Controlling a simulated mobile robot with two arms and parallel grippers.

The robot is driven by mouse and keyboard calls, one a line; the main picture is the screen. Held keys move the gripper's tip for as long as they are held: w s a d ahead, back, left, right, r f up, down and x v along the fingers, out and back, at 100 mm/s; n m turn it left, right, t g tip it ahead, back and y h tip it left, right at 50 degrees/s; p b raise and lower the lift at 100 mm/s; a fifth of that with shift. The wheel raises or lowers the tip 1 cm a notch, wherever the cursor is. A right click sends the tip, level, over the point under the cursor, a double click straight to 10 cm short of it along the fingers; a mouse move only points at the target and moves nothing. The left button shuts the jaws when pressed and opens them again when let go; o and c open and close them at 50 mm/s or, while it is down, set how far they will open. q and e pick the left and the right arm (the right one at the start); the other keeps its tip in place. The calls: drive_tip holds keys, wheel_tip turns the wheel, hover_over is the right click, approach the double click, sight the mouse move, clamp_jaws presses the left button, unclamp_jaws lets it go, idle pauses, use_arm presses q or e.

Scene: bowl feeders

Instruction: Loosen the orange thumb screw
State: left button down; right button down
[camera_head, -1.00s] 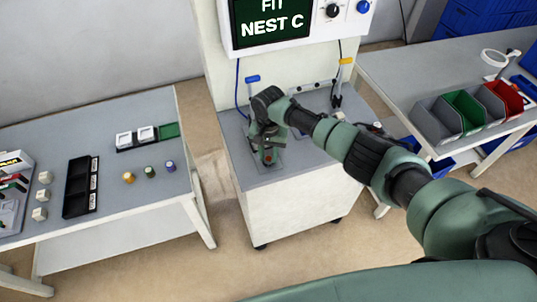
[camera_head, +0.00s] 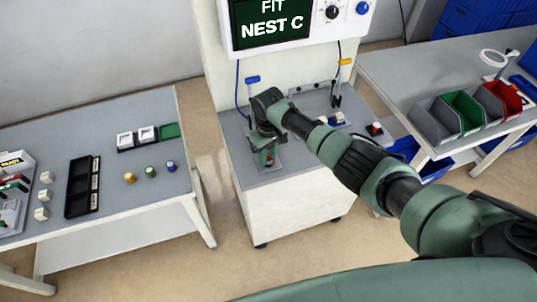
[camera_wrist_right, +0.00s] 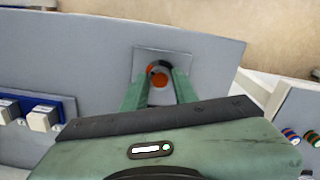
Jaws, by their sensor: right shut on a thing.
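The orange thumb screw (camera_wrist_right: 159,79) shows in the right wrist view, on a small grey plate (camera_wrist_right: 176,62) set on the worktop. My right gripper (camera_wrist_right: 158,88) points down at it, with one green finger on each side, shut on the screw. In the head view my right gripper (camera_head: 269,158) is low over the plate on the middle cabinet, and a bit of orange shows by the fingertips. The fingers and wrist hide most of the screw there. My left gripper is in neither view.
The cabinet (camera_head: 295,172) carries a screen reading "FIT NEST C" (camera_head: 271,22). A left table (camera_head: 125,185) holds small parts; a right table holds bins (camera_head: 462,108).

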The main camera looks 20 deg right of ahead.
sight(268, 158)
drive_tip(key=n, duration=0.6)
drive_tip(key=shift+w, duration=0.1)
drive_tip(key=shift+r, duration=0.1)
idle(0.4)
drive_tip(key=c, duration=1.1)
unclamp_jaws()
wheel_tip(268, 158, up, 8)
drive_tip(key=shift+f+b, duration=0.15)
drive_tip(key=shift+b, duration=0.15)
